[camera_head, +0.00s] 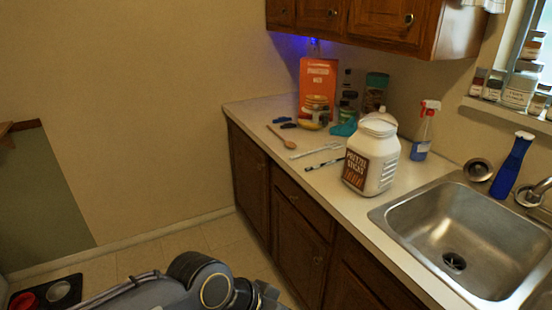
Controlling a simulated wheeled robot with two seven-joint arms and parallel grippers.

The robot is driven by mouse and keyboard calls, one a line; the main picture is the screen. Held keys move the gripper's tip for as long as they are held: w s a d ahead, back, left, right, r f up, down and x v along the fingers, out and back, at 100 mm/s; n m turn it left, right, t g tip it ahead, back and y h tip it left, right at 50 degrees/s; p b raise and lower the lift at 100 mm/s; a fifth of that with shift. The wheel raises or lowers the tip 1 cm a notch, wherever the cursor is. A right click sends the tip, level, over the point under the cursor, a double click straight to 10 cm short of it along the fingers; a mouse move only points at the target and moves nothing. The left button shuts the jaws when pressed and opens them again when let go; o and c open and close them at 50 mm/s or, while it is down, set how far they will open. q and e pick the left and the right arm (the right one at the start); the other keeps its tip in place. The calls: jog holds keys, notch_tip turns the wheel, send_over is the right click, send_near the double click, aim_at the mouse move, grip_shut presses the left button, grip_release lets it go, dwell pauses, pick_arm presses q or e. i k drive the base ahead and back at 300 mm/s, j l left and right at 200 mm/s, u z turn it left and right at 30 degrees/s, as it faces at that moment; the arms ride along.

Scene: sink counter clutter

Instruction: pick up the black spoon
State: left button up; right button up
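No spoon is plainly black on the counter (338,188). A small black item (289,125) lies near the back wall, too small to tell its shape. A dark blue item (281,119) lies just behind it. A slim black-and-white utensil (324,164) lies flat left of the large white jug. A wooden spoon (282,138) and a pale utensil (317,149) lie between these. One grey arm of mine crosses the bottom edge, well below and apart from the counter items. No gripper fingers show; my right arm cannot be made out.
The white jug (379,145) with a brown label stands mid-counter, near a spray bottle (424,130). An orange box (318,84), jars and bottles crowd the back corner. The steel sink (453,262) is at right. Wooden cabinets (354,12) hang above. The counter's front-left strip is clear.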

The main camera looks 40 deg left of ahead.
aim_at(315, 167)
jog(key=u, duration=0.9)
jog(key=z, duration=1.5)
jog(key=i+j+z, duration=0.25)
jog(key=j, duration=0.65)
jog(key=j+z, duration=0.3)
jog(key=j, duration=0.55)
jog(key=k+j+z, duration=0.1)
jog(key=j+z, duration=0.15)
jog(key=j, duration=0.6)
jog(key=k+j+z, duration=0.1)
jog(key=j+z, duration=0.2)
jog(key=j, duration=0.6)
